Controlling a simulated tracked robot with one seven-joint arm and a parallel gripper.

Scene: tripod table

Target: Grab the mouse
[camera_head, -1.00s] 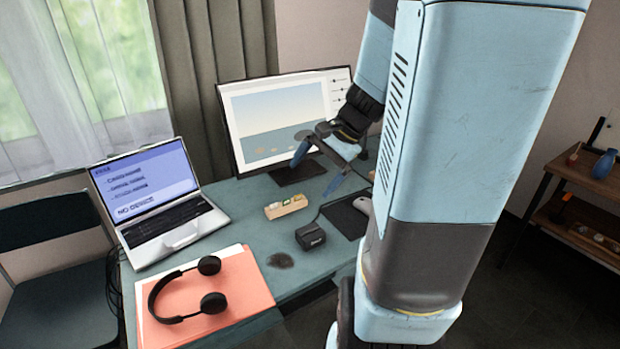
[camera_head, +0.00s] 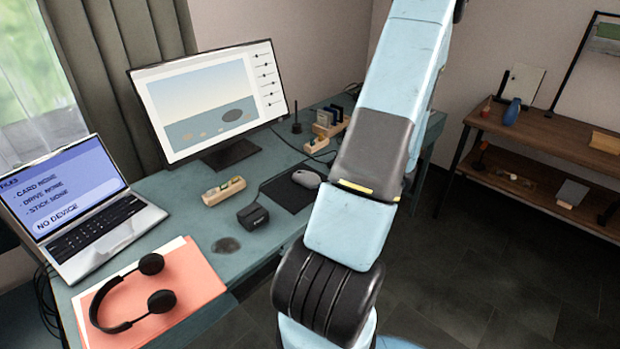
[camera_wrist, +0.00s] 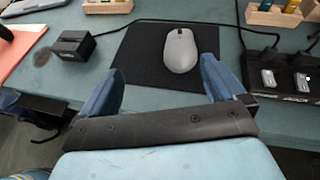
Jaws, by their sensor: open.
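The mouse (camera_head: 306,179) is light grey and lies on a black mouse pad (camera_head: 287,195) on the teal desk. In the wrist view the mouse (camera_wrist: 181,50) sits on the pad (camera_wrist: 139,57), beyond my gripper (camera_wrist: 158,82) and roughly between the lines of its two blue fingers. The fingers are spread wide with nothing between them. The mouse is apart from both fingers. In the head view my arm stands to the right of the mouse, and the gripper itself does not show there.
A small black box (camera_head: 253,215) with a cable stands left of the pad. A wooden holder (camera_head: 223,191), monitor (camera_head: 205,100), laptop (camera_head: 85,205) and headphones (camera_head: 130,295) on folders are further left. In the wrist view, a black power strip (camera_wrist: 285,80) is at right.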

